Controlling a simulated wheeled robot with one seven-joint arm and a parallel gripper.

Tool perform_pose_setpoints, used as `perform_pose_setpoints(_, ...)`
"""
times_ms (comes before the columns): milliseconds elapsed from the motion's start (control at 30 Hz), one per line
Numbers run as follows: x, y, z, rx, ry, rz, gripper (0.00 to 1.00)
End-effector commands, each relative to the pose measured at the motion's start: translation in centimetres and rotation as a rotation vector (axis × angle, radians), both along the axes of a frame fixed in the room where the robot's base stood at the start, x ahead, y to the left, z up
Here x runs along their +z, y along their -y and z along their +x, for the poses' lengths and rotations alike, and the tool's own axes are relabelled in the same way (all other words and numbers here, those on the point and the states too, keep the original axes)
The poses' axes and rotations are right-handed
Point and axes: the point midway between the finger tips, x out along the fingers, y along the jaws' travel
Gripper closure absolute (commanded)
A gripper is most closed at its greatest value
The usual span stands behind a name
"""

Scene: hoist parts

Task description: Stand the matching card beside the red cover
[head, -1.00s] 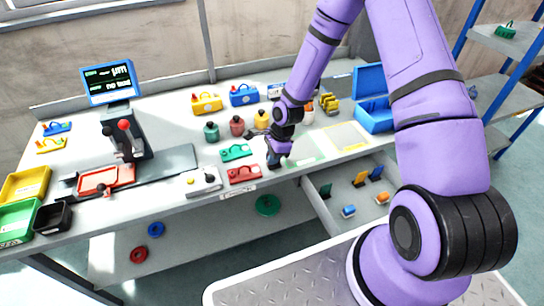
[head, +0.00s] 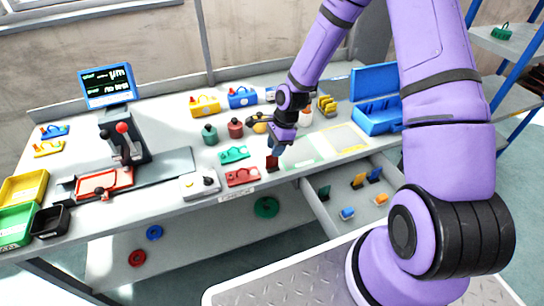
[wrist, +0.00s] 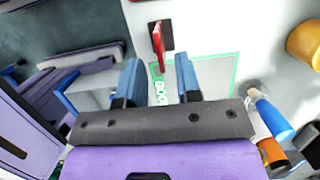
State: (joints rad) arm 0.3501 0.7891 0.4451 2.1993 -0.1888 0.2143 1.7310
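A red card (head: 271,164) stands upright on the bench near its front edge, just right of the red cover (head: 242,177) with a small gap between them. In the wrist view the red card (wrist: 157,45) is seen nearly from above, on a dark base, ahead of the fingertips. My gripper (head: 277,150) is just above and behind the card in the head view. In the wrist view its two blue fingers (wrist: 160,75) are spread with nothing held between them, and the card looks clear of them.
A green cover (head: 234,154) lies behind the red one. A grey box (head: 199,186) with a knob sits to the left. An open drawer (head: 334,221) with several small cards is at right, near a blue case (head: 377,118). A green-outlined mat (head: 302,152) lies right of the card.

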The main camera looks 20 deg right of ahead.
Motion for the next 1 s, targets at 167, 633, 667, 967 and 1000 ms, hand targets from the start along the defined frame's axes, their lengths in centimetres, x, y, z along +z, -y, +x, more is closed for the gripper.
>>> perform_pose_setpoints(167, 3.2, 1.0, 0.0, -0.002, 0.003, -0.001, 0.68)
perform_pose_setpoints(633, 6.2, 1.7, -0.1, 0.006, 0.002, -0.002, 0.68)
perform_pose_setpoints(667, 6.4, 1.7, -0.1, 0.012, 0.005, -0.006, 0.68)
perform_pose_setpoints(967, 13.6, 3.2, -1.4, 0.259, 0.107, -0.131, 0.68)
perform_pose_setpoints(1000, 14.9, 3.4, -1.7, 0.302, 0.124, -0.152, 0.68)
